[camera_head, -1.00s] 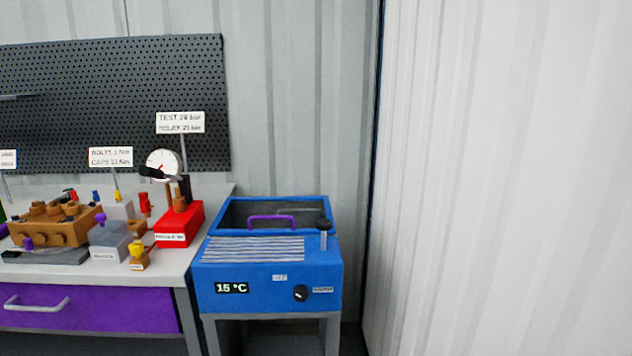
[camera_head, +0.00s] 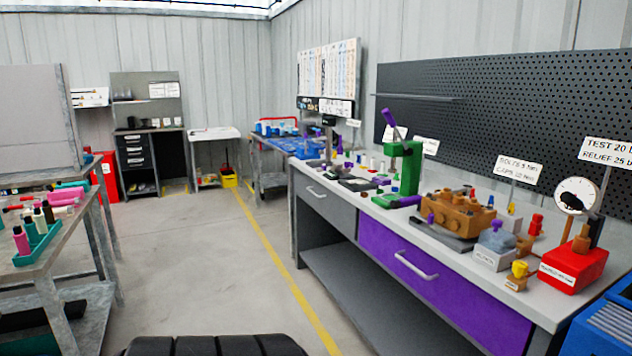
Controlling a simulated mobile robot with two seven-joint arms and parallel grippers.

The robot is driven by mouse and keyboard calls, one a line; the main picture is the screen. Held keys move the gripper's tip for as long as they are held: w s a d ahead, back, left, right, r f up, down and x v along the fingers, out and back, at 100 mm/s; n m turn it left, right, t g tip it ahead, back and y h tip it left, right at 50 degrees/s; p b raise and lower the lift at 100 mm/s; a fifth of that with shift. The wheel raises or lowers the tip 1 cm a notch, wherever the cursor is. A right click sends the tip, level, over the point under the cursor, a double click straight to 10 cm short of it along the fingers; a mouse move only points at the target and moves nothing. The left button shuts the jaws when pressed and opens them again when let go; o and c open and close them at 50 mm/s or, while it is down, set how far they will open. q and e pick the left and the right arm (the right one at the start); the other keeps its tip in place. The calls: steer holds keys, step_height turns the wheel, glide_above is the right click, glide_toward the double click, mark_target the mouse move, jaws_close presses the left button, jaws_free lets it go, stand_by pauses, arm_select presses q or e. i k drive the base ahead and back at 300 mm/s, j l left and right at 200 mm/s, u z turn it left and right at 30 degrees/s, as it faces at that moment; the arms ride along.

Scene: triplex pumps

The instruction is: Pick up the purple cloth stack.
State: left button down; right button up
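I cannot make out a purple cloth stack in the head view. Purple things that show are a drawer front (camera_head: 418,274) in the long workbench and a lever (camera_head: 391,122) on the green press (camera_head: 402,172). Small purple pieces on the bench are too small to tell. Neither of my grippers is in view.
The long workbench (camera_head: 535,299) runs along the right, with a brown pump block (camera_head: 457,212) and a red tester (camera_head: 572,268). A blue unit (camera_head: 603,325) is at the lower right. A table (camera_head: 58,243) with bottles stands left. The floor (camera_head: 200,260) between is clear.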

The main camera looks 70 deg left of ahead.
mark_target(381, 180)
steer(key=u, duration=1.95)
